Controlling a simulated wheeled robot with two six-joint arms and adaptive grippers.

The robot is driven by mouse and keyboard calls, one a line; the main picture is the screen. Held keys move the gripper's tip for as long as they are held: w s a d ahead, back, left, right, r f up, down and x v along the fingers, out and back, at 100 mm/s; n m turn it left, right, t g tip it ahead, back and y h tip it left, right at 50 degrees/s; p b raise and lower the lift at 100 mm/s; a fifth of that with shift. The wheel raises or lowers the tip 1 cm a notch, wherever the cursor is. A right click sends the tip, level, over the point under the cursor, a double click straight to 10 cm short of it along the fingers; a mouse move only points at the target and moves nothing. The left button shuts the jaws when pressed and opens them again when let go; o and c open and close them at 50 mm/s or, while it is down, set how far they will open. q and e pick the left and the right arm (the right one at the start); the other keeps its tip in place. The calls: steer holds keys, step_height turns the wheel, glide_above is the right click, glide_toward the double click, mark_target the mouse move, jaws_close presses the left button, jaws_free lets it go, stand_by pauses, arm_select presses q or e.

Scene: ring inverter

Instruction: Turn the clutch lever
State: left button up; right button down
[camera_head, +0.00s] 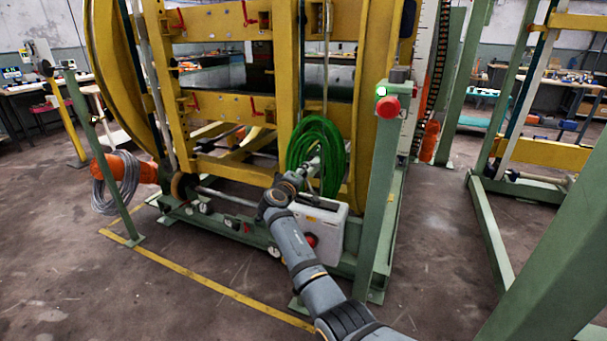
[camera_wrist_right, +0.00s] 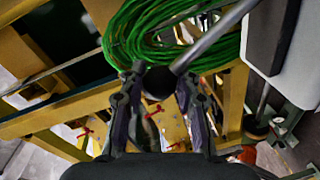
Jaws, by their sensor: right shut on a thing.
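The clutch lever is a grey rod (camera_wrist_right: 212,40) with a black ball knob (camera_wrist_right: 158,82) on its end in the right wrist view. My right gripper (camera_wrist_right: 157,85) has its two fingers on either side of the knob and is shut on it. In the head view my right arm comes up from the bottom, and my right gripper (camera_head: 308,170) is at the machine just below the green cable coil. The lever is mostly hidden there by the gripper and wrist. My left gripper is not in view.
A green cable coil (camera_head: 318,143) hangs right behind the gripper. A white box (camera_head: 325,222) is below it. A green post (camera_head: 378,200) with a red button (camera_head: 388,107) stands to the right. The yellow ring frame (camera_head: 225,100) rises behind. Floor is clear at front left.

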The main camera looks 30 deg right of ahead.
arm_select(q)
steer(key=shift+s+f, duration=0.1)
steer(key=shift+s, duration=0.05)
arm_select(e)
steer(key=shift+a+f, duration=0.1)
steer(key=shift+f, duration=0.05)
steer(key=c, duration=0.9)
jaws_free()
steer(key=shift+c, duration=0.2)
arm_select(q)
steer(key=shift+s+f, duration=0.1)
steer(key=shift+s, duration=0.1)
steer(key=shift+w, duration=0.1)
arm_select(e)
steer(key=v, duration=0.7)
steer(key=shift+a, duration=0.2)
steer(key=shift+s, duration=0.15)
